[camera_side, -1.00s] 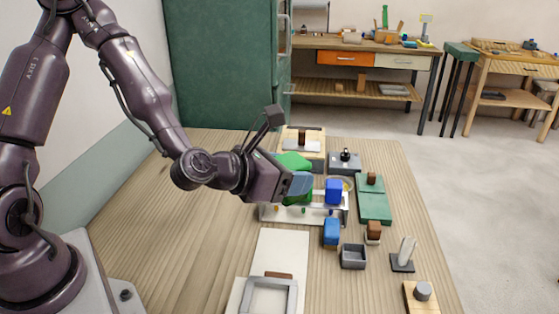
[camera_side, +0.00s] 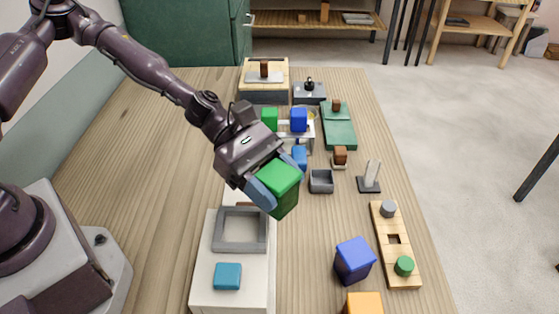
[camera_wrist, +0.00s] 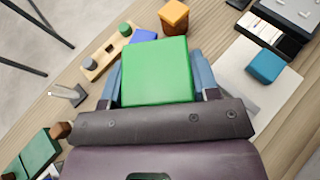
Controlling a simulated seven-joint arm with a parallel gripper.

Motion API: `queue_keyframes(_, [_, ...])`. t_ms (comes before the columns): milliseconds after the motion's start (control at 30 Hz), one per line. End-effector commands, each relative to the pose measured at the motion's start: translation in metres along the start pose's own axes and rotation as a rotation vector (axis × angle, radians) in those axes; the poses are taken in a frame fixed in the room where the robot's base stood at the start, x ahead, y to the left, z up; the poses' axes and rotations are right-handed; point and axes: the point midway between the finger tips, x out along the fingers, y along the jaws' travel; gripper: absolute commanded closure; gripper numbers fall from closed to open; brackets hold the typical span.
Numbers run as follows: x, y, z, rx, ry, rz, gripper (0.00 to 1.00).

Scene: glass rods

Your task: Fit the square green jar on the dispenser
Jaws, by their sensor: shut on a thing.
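My gripper (camera_side: 279,177) is shut on the square green jar (camera_side: 284,190), one blue finger on each side. The jar is held tilted above the table, to the right of a grey square frame (camera_side: 217,230) on a white base (camera_side: 200,284). A teal block (camera_side: 227,276) sits on the base in front of the frame. I take this unit for the dispenser, but cannot tell for sure. In the wrist view the jar (camera_wrist: 157,72) fills the middle between the fingers and hides part of the table.
A dark blue jar (camera_side: 354,262) and an orange-topped one (camera_side: 363,303) stand at the front right. A wooden peg board (camera_side: 400,268) lies beside them. A grey open box (camera_side: 321,182) and a grey stand (camera_side: 369,178) are further back.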

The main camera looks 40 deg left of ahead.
Motion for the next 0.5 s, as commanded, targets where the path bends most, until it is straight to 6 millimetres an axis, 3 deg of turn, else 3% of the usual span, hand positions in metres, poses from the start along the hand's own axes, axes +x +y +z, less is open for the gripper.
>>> queue_keyframes(233, [-0.003,-0.029,0.007,0.163,0.008,-0.374,0.76])
queue_keyframes(500, [-0.025,-0.052,0.013,0.296,0.004,-0.704,0.76])
